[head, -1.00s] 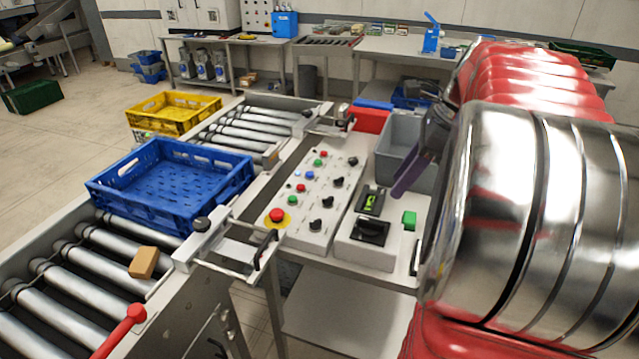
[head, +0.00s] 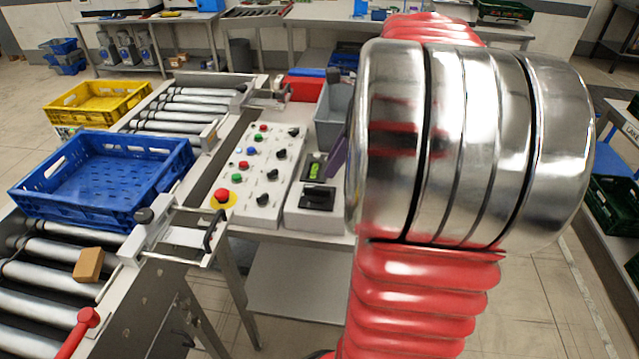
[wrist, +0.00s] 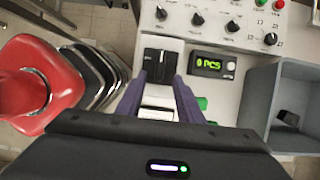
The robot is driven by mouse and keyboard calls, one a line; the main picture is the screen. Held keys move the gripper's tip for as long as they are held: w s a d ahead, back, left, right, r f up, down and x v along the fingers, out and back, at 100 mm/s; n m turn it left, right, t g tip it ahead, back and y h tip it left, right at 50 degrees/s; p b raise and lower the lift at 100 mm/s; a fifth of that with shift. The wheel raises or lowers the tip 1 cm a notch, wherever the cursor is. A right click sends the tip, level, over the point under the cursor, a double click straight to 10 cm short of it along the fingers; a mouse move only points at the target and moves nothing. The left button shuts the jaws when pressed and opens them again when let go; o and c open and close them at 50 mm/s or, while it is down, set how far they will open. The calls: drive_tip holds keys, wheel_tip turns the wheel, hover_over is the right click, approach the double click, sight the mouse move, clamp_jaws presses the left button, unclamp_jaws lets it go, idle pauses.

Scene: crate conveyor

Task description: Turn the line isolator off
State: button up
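The line isolator (head: 317,197) is a black rotary switch on a white box at the front right of the control bench. In the wrist view the black switch (wrist: 160,66) lies just past and between my fingertips. My gripper (wrist: 158,84) is open, with a purple finger on each side and nothing held. In the head view one purple finger (head: 336,160) shows over the box, beside the display; my arm hides the rest. I cannot tell whether the fingers touch the switch. A display reading "0 PCS" (wrist: 211,64) sits next to it.
A sloped panel with several buttons and knobs (head: 258,170) and a red emergency stop (head: 222,195) stands left of the box. A grey bin (wrist: 285,105) is close by the gripper. A blue crate (head: 100,178) and a brown block (head: 88,265) are on the roller conveyor.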

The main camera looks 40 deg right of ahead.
sight(318, 188)
drive_tip(key=x, duration=0.8)
drive_tip(key=shift+w+f, duration=0.1)
drive_tip(key=shift+f, duration=0.05)
drive_tip(key=shift+c, duration=0.7)
clamp_jaws()
drive_tip(key=shift+a, duration=0.2)
drive_tip(key=shift+d, duration=0.1)
